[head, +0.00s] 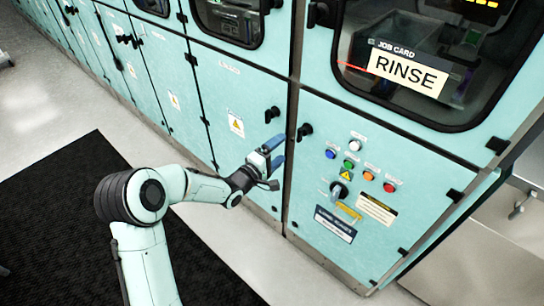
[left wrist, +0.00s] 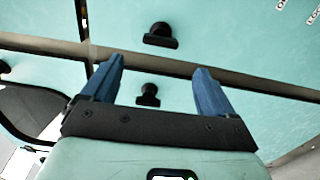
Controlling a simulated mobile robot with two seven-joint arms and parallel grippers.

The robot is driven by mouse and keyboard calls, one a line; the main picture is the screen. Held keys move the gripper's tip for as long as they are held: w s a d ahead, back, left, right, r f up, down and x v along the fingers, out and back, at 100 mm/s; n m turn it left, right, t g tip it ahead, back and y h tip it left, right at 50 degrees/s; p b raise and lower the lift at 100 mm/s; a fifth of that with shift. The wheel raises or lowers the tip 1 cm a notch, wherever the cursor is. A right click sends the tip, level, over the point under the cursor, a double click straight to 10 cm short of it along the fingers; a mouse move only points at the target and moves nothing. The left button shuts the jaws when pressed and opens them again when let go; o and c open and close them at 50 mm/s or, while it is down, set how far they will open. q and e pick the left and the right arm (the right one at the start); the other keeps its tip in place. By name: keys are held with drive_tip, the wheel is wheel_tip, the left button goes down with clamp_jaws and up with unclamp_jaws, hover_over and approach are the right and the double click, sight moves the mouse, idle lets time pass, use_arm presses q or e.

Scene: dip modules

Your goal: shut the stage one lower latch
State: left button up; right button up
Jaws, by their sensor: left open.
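A black latch (head: 272,114) sits by the right edge of a teal door left of the upright seam. A second black latch (head: 305,131) sits just right of that seam. I cannot read which is the stage one lower latch. My left gripper (head: 281,150) is open and empty, its blue fingers in front of the cabinet just below these two latches. In the left wrist view, the left gripper (left wrist: 159,66) has its fingers spread wide. One latch (left wrist: 148,95) shows between them and another latch (left wrist: 160,35) beyond their tips. Neither is gripped. My right gripper is out of view.
Right of the seam is a panel with coloured buttons (head: 351,163) and a rotary switch (head: 338,190). Above it is a window with a RINSE card (head: 408,73). More latches (head: 318,13) are higher up. A dark mat (head: 60,215) covers the floor at left.

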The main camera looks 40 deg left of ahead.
use_arm(q)
drive_tip(key=shift+s+a, duration=0.15)
drive_tip(key=shift+s, duration=1.35)
drive_tip(key=s+d+f+m+g+p, duration=0.1)
drive_tip(key=s+d+f+g, duration=0.25)
drive_tip(key=f, duration=0.45)
drive_tip(key=s+d+f+m+g+h+p, duration=0.1)
drive_tip(key=s+d+f+m+g, duration=0.1)
drive_tip(key=d+f, duration=0.35)
drive_tip(key=s+d+f+m+g+p, duration=0.1)
drive_tip(key=s+d+f+g, duration=0.2)
drive_tip(key=f, duration=0.7)
drive_tip(key=s+d+f+m+g+p, duration=0.1)
drive_tip(key=s+d+f+m+g, duration=0.2)
drive_tip(key=s, duration=0.5)
drive_tip(key=s+d+f+m+g+h+p, duration=0.1)
drive_tip(key=s+d+f+m+g, duration=0.1)
drive_tip(key=s, duration=0.6)
drive_tip(key=s+d+f+m+g+p, duration=0.1)
drive_tip(key=s+d+f+m+g, duration=0.2)
drive_tip(key=s+d, duration=0.4)
drive_tip(key=shift+s+f+m+g, duration=0.35)
drive_tip(key=shift+s+m+g, duration=0.35)
drive_tip(key=shift+g, duration=0.55)
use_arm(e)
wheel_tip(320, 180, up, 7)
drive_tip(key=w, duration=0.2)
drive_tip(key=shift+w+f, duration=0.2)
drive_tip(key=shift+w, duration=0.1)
